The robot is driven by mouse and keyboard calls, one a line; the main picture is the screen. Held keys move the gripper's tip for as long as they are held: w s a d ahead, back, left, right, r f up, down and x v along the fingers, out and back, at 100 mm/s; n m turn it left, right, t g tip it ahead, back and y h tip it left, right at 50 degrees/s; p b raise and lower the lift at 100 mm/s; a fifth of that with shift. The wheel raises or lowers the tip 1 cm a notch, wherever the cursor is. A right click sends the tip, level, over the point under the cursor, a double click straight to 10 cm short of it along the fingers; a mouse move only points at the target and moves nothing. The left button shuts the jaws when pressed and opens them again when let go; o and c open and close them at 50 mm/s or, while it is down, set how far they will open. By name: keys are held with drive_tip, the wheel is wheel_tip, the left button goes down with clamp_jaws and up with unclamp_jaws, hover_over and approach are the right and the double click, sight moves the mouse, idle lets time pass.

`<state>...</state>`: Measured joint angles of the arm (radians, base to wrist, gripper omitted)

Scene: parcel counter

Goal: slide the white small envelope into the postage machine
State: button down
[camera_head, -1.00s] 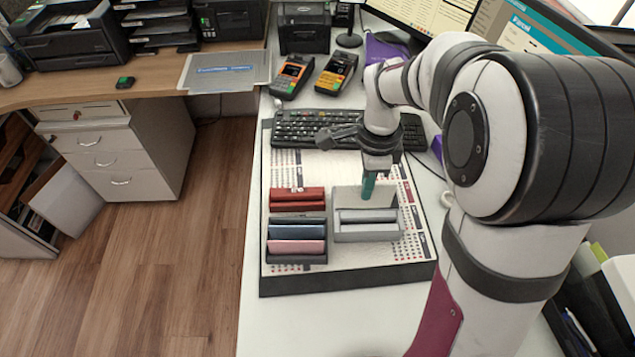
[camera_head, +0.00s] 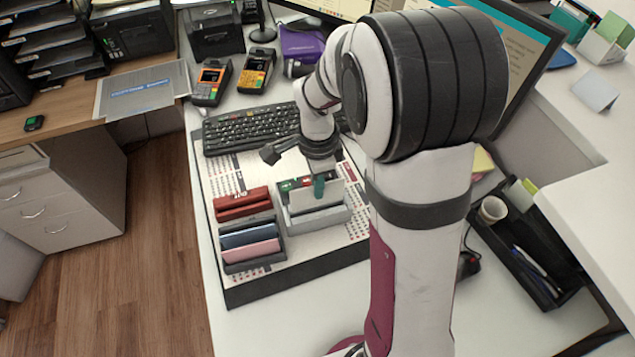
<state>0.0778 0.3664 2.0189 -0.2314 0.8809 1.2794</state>
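A small white envelope-like panel (camera_head: 302,197) stands in a pale grey open box (camera_head: 318,219) on the desk pad. My gripper (camera_head: 319,186) points down at this box. One teal fingertip shows in front of the white panel, overlapping it. The other finger is hidden, so I cannot tell whether the gripper is shut on the panel. I cannot identify the postage machine with certainty; a black boxy device (camera_head: 214,32) stands at the back of the counter.
Left of the grey box are a red holder (camera_head: 242,204) and a dark tray with blue and pink items (camera_head: 250,249). Behind are a keyboard (camera_head: 245,130) and two card terminals (camera_head: 210,82). A black organiser (camera_head: 525,255) lies to the right. The counter's front is clear.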

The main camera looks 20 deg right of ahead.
sight(317, 205)
drive_tip(key=shift+f, duration=2.2)
idle(0.4)
drive_tip(key=c, duration=1)
unclamp_jaws()
wheel_tip(317, 205, up, 16)
drive_tip(key=shift+f, duration=0.1)
